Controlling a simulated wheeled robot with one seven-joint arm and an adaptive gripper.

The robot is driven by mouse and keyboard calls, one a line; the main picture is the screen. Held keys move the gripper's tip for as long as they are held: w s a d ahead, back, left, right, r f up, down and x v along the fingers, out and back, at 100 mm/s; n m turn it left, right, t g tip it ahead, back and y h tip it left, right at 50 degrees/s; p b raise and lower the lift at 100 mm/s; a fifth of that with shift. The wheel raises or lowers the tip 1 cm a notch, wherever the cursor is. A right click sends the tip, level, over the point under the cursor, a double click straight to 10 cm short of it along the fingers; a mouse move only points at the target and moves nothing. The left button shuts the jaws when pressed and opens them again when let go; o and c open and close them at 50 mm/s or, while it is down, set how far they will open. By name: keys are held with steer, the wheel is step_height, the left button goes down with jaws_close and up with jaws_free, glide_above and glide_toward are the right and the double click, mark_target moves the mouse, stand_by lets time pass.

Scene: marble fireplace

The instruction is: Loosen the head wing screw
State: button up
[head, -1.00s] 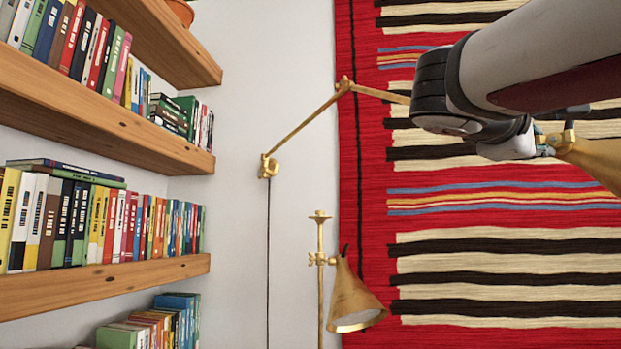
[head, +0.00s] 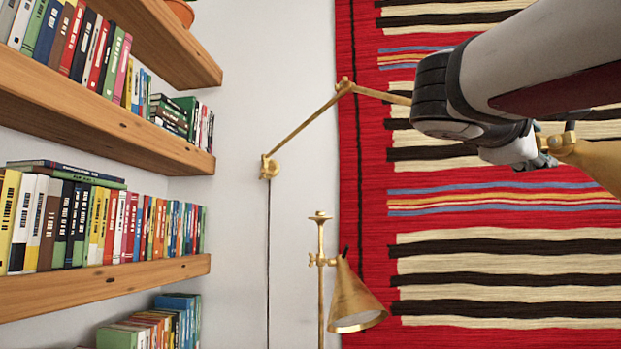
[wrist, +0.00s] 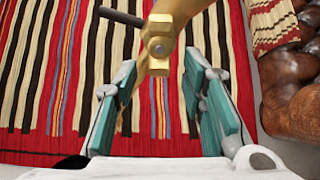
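The brass wall lamp's jointed arm (head: 300,126) runs from the wall to its brass head (head: 597,160), partly hidden behind my arm. In the wrist view, the brass head joint (wrist: 178,12) carries a small squared brass piece (wrist: 158,47), apparently the head wing screw. A dark rod (wrist: 120,17) sticks out left of it. My gripper (wrist: 160,78) is open, its teal-padded fingers on either side of the lower joint, with gaps visible. The squared piece lies just beyond the fingertips. In the head view, my gripper (head: 540,160) is beside the lamp head, its fingers mostly hidden.
A second brass lamp (head: 352,300) on a pole stands lower in the head view. Wooden bookshelves (head: 100,122) fill the left. A striped red rug (head: 480,175) hangs behind the lamp. Brown leather furniture (wrist: 290,95) shows at right in the wrist view.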

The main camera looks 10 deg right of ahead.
steer(key=v, duration=1.2)
stand_by(0.3)
